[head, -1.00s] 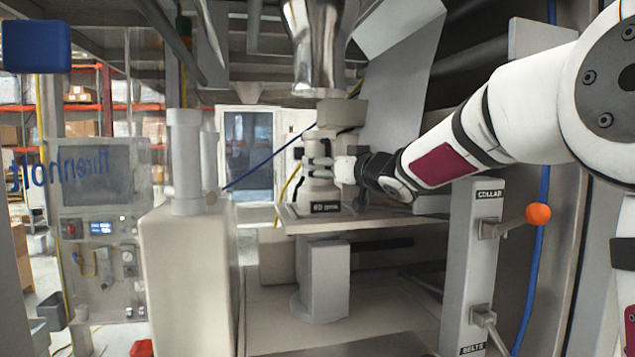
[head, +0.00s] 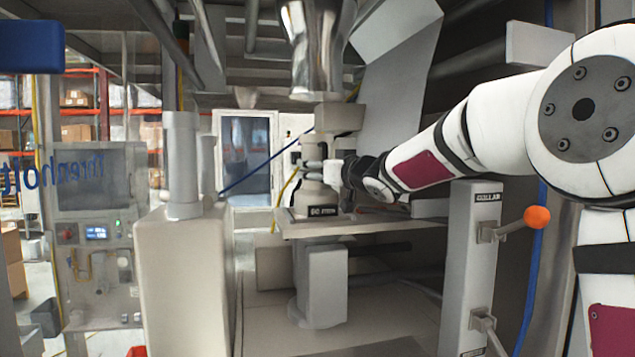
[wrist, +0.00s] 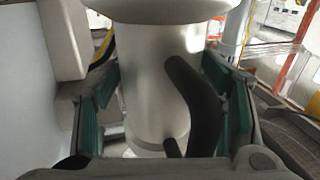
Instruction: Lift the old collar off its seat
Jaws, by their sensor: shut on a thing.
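The old collar (head: 311,190) is a pale cylindrical piece at the front of a grey shelf (head: 375,228). It stands upright below the grey block and shiny metal spout. A dark label with white lettering (head: 323,211) sits at its foot. My gripper (head: 318,169) reaches in from the right and is shut on the collar. In the wrist view, green-padded fingers press in from both sides of the pale cylinder (wrist: 148,85), under its wide rim. A dark curved bar (wrist: 196,95) crosses its right side. Whether its foot touches the seat is unclear.
A shiny spout (head: 315,60) and grey block (head: 339,117) hang close above. A beige cabinet with a column (head: 185,265) stands left. A post marked COLLAR with an orange-knobbed lever (head: 537,217) stands right, below my arm. A blue hose runs behind.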

